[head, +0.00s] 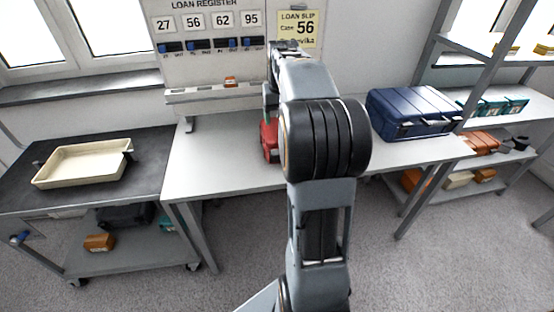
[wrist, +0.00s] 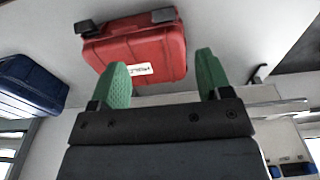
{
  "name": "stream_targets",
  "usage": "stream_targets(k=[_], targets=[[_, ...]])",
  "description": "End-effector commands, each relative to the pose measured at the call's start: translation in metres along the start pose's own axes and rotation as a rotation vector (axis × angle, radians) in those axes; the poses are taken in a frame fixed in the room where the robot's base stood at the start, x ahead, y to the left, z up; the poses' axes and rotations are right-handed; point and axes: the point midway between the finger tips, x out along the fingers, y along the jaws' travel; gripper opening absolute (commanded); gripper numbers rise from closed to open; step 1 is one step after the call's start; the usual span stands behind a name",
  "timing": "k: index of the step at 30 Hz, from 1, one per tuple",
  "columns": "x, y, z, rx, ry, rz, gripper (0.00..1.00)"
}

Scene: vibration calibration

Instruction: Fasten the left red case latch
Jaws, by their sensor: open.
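The red case (head: 269,142) lies on the white bench, mostly hidden behind my arm in the head view. The wrist view looks from the opposite side and shows the red case (wrist: 140,48) with a white label. Two dark latches jut from its far edge there: one at picture left (wrist: 87,28), one at picture right (wrist: 163,15). The picture-right one lies away from the blue case, so it matches the left side in the head view. I cannot tell whether either is fastened. My gripper (wrist: 162,60) is open and empty, its green fingers apart, near the case's label side.
A blue case (head: 414,112) stands right on the bench (head: 215,155); a loan register board (head: 208,45) stands behind. A dark cart with a cream tray (head: 84,163) is at left. Shelves are at right. The bench left of the red case is clear.

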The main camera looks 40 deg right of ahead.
Motion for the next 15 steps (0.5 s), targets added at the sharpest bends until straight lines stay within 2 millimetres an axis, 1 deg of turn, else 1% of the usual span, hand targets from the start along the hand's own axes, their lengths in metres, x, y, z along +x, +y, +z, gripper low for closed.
stream_targets(k=[1, 3, 7, 10, 15], targets=[[0.012, 0.000, 0.014, 0.001, 0.049, -0.002, 0.71], [0.016, 0.000, 0.027, 0.000, 0.116, -0.003, 0.71], [0.026, -0.002, 0.043, -0.005, 0.216, -0.005, 0.71], [0.037, -0.002, 0.043, -0.010, 0.253, -0.007, 0.71], [0.049, -0.001, 0.032, -0.016, 0.296, -0.003, 0.71]])
